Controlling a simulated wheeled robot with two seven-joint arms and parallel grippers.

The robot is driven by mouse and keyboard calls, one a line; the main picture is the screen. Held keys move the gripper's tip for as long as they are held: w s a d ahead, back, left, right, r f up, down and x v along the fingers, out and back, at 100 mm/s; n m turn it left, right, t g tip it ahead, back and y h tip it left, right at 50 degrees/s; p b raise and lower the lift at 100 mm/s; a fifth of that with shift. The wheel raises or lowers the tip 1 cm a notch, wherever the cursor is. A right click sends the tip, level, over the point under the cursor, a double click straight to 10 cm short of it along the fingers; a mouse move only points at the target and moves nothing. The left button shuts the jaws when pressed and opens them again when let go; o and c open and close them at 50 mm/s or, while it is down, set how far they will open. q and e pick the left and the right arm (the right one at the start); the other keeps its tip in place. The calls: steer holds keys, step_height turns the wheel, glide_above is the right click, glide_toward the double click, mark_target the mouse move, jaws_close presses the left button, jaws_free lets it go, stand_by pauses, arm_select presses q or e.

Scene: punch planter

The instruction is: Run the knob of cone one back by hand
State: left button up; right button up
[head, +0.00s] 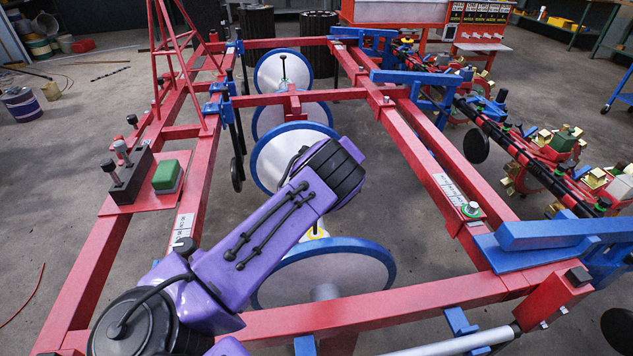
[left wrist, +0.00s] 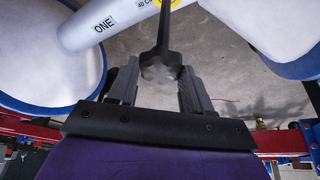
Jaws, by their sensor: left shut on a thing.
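In the left wrist view a white tube marked "ONE" (left wrist: 82,28) joins a white, blue-rimmed cone (left wrist: 40,65) at the left. A dark lobed knob (left wrist: 161,68) on a dark stem hangs beside the tube, below a yellow ring (left wrist: 160,2). My left gripper (left wrist: 160,82) is shut on the knob, one finger on each side. In the head view my purple left arm crosses the front of the frame and hides its gripper and the knob. A large blue-rimmed cone (head: 365,262) shows below the arm. My right gripper is in neither view.
The red frame (head: 430,168) surrounds the cones, with more blue-rimmed cones (head: 284,70) in a row behind. A red bar (head: 400,304) runs across the front, close to my arm. A green block (head: 166,175) sits on the left rail.

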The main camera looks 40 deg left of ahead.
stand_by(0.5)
arm_select(q)
steer(key=o, duration=1)
steer(key=shift+o, duration=0.2)
steer(key=p+v, duration=0.1)
steer(key=v, duration=0.9)
steer(key=shift+r, duration=0.25)
steer(key=shift+w+d+r, duration=0.1)
steer(key=s+p+v, duration=0.1)
steer(key=p+v, duration=0.1)
steer(key=v, duration=0.8)
steer(key=shift+w, duration=0.55)
